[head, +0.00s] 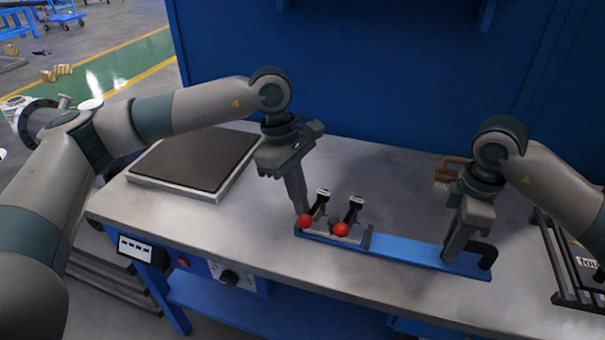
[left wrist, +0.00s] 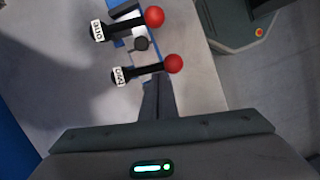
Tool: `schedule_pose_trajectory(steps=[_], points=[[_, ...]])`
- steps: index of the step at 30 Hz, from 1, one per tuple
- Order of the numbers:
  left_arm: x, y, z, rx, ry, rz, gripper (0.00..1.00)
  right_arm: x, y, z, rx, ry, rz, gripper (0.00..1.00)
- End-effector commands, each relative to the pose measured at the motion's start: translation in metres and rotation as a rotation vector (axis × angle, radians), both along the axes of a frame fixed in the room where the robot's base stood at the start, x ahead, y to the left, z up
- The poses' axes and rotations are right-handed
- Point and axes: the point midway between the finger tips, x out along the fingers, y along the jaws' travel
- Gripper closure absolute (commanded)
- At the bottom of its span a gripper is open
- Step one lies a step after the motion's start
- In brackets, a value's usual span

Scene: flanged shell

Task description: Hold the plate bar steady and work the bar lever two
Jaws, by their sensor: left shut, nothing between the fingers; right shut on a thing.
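The blue plate bar (head: 405,249) lies along the front of the workbench. Two black levers with red knobs stand at its left part. Lever two (head: 306,221) is the left one in the head view; its label reads TWO upside down in the left wrist view (left wrist: 119,76). Lever one (head: 341,229) is to its right, labelled ONE in the left wrist view (left wrist: 98,31). My left gripper (head: 303,211) is shut and empty, its tips close beside lever two; contact cannot be told. My right gripper (head: 449,258) is shut on the bar near its right end.
A dark flat plate (head: 195,160) lies at the back left of the grey bench (head: 380,180). A black curved handle (head: 488,255) is at the bar's right end. A dark rack (head: 565,265) stands at the right edge. A blue wall closes the back.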

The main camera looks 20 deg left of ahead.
Motion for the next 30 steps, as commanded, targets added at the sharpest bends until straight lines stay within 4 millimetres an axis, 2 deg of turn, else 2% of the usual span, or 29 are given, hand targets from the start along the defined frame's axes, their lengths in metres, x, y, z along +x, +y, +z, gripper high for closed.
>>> schedule_pose_trajectory(steps=[12,17,21,30], points=[[0.001,0.005,-0.001,0.0,0.001,0.001,1.0,0.0,0.001,0.0,0.002,0.0,0.001,1.0],[0.003,0.019,-0.004,0.0,0.002,0.003,1.0,0.0,0.001,0.0,0.002,0.0,0.001,1.0],[0.007,0.04,-0.009,0.0,0.002,0.005,1.0,0.0,0.001,0.0,0.002,0.0,0.001,1.0],[0.01,0.053,0.049,-0.001,-0.003,0.0,1.0,0.0,0.001,0.0,0.002,0.0,0.001,1.0]])
